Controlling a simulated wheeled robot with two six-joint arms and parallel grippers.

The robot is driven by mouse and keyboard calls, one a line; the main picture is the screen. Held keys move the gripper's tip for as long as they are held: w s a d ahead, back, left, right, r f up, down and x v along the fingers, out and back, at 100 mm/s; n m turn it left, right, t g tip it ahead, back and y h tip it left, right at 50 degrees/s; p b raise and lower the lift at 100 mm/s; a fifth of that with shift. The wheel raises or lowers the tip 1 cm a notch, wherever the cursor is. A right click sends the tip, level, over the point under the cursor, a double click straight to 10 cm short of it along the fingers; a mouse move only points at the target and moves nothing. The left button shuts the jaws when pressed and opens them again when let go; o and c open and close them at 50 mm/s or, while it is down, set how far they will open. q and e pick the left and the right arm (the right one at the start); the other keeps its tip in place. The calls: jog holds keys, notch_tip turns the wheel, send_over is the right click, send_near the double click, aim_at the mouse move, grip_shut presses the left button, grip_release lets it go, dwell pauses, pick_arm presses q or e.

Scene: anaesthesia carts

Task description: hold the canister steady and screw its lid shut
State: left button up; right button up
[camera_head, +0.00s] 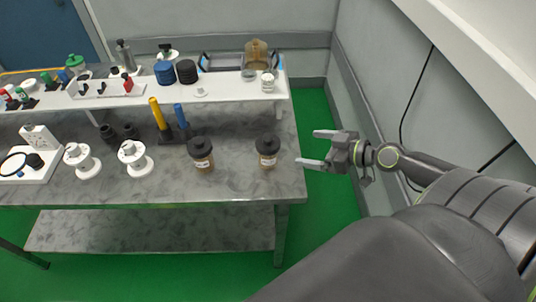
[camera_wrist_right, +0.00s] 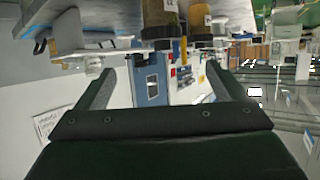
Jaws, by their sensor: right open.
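Two brown canisters with black lids stand upright on the grey bench: a left canister (camera_head: 203,163) and a right canister (camera_head: 268,161). A black lid (camera_head: 268,143) sits on top of the right canister; I cannot tell how tightly. My right gripper (camera_head: 309,148) is open and empty, just off the bench's right edge, its fingers pointing left toward the right canister and apart from it. The right wrist view is upside down, with the open fingers (camera_wrist_right: 163,80) on either side and what look like the canisters (camera_wrist_right: 165,14) at the top edge. My left gripper is not in view.
The bench (camera_head: 240,190) is clear in front of the canisters. White spools (camera_head: 88,168), a yellow-handled tool (camera_head: 158,113) and a blue-handled one (camera_head: 181,116) stand left of them. A raised shelf (camera_head: 225,92) behind carries jars and trays. A wall bounds the right side.

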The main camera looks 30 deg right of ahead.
aim_at(273, 142)
jog(key=p+x, duration=0.2)
jog(key=x, duration=0.7)
jog(key=shift+w+a+f, duration=0.15)
jog(key=shift+w+a, duration=0.05)
jog(key=shift+w, duration=0.15)
jog(key=shift+w+a, duration=0.2)
jog(key=shift+w, duration=0.1)
jog(key=x, duration=0.4)
jog(key=shift+w+a+p, duration=0.15)
jog(key=shift+a+p, duration=0.1)
jog(key=shift+p, duration=0.1)
jog(key=shift+c, duration=0.3)
jog(key=c, duration=1.4)
